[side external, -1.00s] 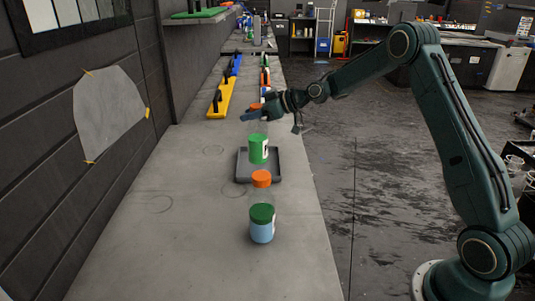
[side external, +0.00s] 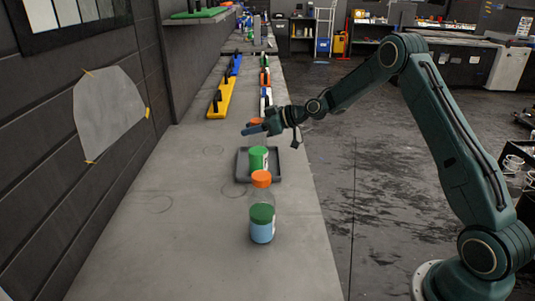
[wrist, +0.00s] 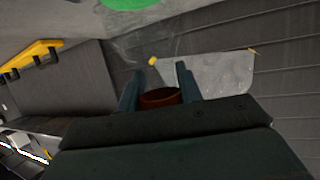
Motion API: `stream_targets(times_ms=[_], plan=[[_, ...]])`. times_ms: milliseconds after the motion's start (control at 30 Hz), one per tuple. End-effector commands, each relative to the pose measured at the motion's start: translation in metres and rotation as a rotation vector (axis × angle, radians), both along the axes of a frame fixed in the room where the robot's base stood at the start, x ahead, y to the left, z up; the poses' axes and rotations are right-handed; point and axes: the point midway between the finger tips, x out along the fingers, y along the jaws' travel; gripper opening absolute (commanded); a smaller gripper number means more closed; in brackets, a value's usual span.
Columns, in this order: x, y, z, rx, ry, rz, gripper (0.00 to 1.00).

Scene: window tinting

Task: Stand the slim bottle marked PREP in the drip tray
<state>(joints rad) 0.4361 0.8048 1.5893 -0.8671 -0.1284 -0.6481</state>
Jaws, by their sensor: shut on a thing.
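My gripper (side external: 262,128) is shut around a bottle just below its orange cap (side external: 256,121). The bottle hangs upright; its clear upper part barely shows, and its green lower part (side external: 258,158) has a pale label at the right edge. I cannot read the label. The green part is over or inside the grey drip tray (side external: 243,167); whether it touches the floor is hidden. In the wrist view the dark orange cap (wrist: 160,97) sits between both fingers, and a green patch (wrist: 130,4), perhaps the bottle's lower part, shows at the top edge.
Yellow (side external: 221,99) and other tools lie farther back along the bench. The bench (side external: 170,235) to the left is clear.

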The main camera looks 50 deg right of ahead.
Motion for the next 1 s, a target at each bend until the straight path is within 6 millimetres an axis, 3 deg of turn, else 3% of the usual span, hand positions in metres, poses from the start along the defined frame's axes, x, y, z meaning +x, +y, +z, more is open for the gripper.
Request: stream_targets(times_ms=[167, 200, 300, 733, 1000], plan=[[0.000, 0.000, -0.002, 0.000, -0.001, 0.000, 0.00], [0.000, 0.000, -0.003, 0.000, 0.000, 0.000, 0.37], [0.000, 0.000, -0.003, 0.000, 0.000, 0.000, 0.57], [0.000, 0.000, 0.001, -0.001, 0.000, 0.000, 0.57], [-0.019, -0.012, 0.010, -0.001, 0.000, -0.002, 0.57]])
